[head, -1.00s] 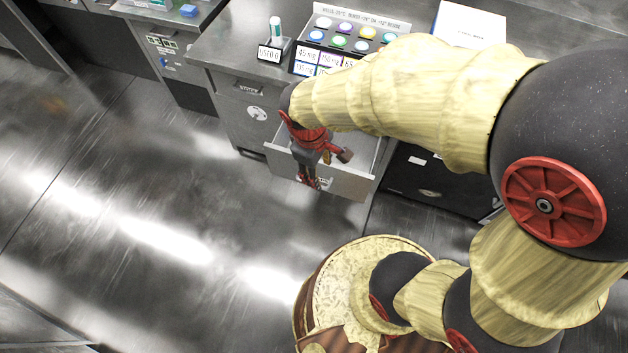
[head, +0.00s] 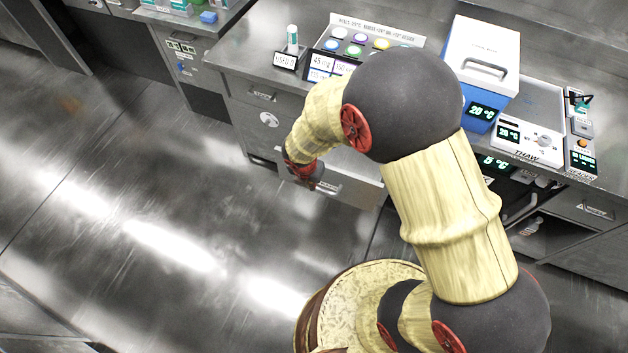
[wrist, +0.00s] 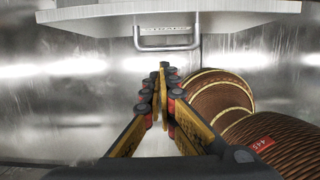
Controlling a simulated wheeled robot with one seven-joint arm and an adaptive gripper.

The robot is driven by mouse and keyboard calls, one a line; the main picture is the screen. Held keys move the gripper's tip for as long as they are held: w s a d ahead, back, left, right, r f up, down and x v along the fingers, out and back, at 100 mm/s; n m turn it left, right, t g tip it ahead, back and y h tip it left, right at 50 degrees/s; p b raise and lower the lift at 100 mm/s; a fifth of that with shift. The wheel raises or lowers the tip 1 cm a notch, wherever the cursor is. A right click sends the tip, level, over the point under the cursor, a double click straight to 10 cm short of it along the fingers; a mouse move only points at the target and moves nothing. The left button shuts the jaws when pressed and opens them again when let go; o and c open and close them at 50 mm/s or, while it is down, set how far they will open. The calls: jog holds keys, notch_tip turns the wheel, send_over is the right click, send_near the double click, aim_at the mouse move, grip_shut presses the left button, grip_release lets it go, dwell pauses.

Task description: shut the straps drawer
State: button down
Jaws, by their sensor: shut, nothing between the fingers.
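The drawer (head: 347,191) is a grey metal front low in the cabinet under the counter, standing out from the cabinet. My arm covers much of it in the head view, so how far it is open is unclear. In the wrist view, the drawer front (wrist: 85,14) crosses the top, with its bar handle (wrist: 168,47) at the middle. My gripper (wrist: 163,68) is shut and empty, its fingertips pointing toward the handle with a small gap in the picture; contact cannot be told. In the head view, my gripper (head: 305,182) is in front of the drawer's left part.
The counter (head: 250,55) above holds a rack of coloured caps (head: 365,42), a tube by a small display (head: 287,58), a blue box with a white lid (head: 480,75) and a thaw unit (head: 525,140). An open compartment (head: 545,235) lies right. The floor at left is clear.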

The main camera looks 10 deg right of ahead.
aim_at(317, 188)
jog(key=w+d+f+b, duration=0.1)
jog(key=f, duration=0.1)
jog(key=w+d+f+b, duration=0.1)
jog(key=f, duration=0.2)
jog(key=w+f+b, duration=0.1)
jog(key=f+b, duration=0.1)
jog(key=f, duration=0.1)
jog(key=shift+w+d, duration=0.3)
jog(key=shift+d, duration=0.1)
jog(key=shift+w+d, duration=0.4)
jog(key=shift+w, duration=0.25)
jog(key=w+d+p, duration=0.7)
jog(key=w+d, duration=0.1)
jog(key=w, duration=0.3)
jog(key=w+d+p, duration=0.7)
jog(key=w+d, duration=0.1)
jog(key=w, duration=0.3)
jog(key=shift+w+p, duration=0.2)
jog(key=shift+p, duration=0.15)
jog(key=shift+d, duration=0.1)
